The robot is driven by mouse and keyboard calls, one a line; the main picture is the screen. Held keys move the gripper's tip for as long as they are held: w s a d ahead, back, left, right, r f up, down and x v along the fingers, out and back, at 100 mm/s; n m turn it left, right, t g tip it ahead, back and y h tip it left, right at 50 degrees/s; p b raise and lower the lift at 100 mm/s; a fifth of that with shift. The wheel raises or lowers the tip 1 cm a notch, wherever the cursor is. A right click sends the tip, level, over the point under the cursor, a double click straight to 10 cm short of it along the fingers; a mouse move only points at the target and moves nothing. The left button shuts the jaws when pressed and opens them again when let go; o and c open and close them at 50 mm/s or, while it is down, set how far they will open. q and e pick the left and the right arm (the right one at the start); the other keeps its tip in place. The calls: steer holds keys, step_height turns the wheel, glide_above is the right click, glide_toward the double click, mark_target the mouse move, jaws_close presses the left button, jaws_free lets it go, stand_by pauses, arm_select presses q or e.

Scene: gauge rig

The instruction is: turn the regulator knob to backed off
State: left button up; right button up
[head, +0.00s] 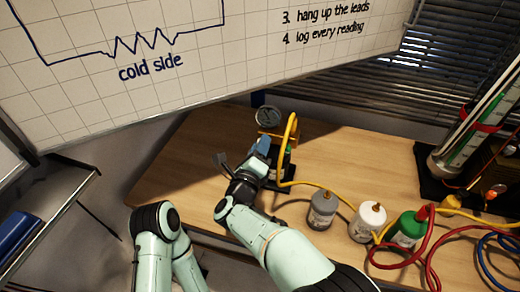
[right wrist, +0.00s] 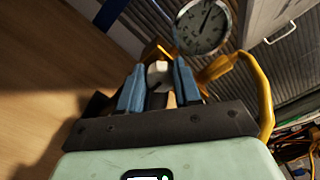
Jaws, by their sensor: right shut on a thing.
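The regulator knob (right wrist: 158,74) is a pale, round-ended piece seen between the two blue fingers in the right wrist view. My right gripper (right wrist: 157,84) is shut on it, with a finger on either side. In the head view my right gripper (head: 262,148) reaches the regulator at the back of the table, and the knob is hidden there. The pressure gauge (right wrist: 203,26) has a white round face and a dark needle. It also shows in the head view (head: 268,117), above a yellow part. My left gripper is out of view.
A yellow hose (head: 292,128) loops beside the regulator and runs right along the wooden table (head: 350,155). Grey (head: 322,210), white (head: 368,221) and green (head: 408,229) bottles stand at front right. Red (head: 447,238) and blue (head: 490,252) leads lie beyond. The table's left part is clear.

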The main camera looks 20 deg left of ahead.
steer(key=shift+f+n+p, duration=0.2)
steer(key=shift+n+p, duration=1.85)
steer(key=shift+n, duration=6.35)
steer(key=o, duration=1)
steer(key=shift+o, duration=0.2)
steer(key=s+b, duration=0.1)
steer(key=s, duration=1.2)
steer(key=shift+s+b, duration=0.2)
steer(key=shift+b, duration=0.1)
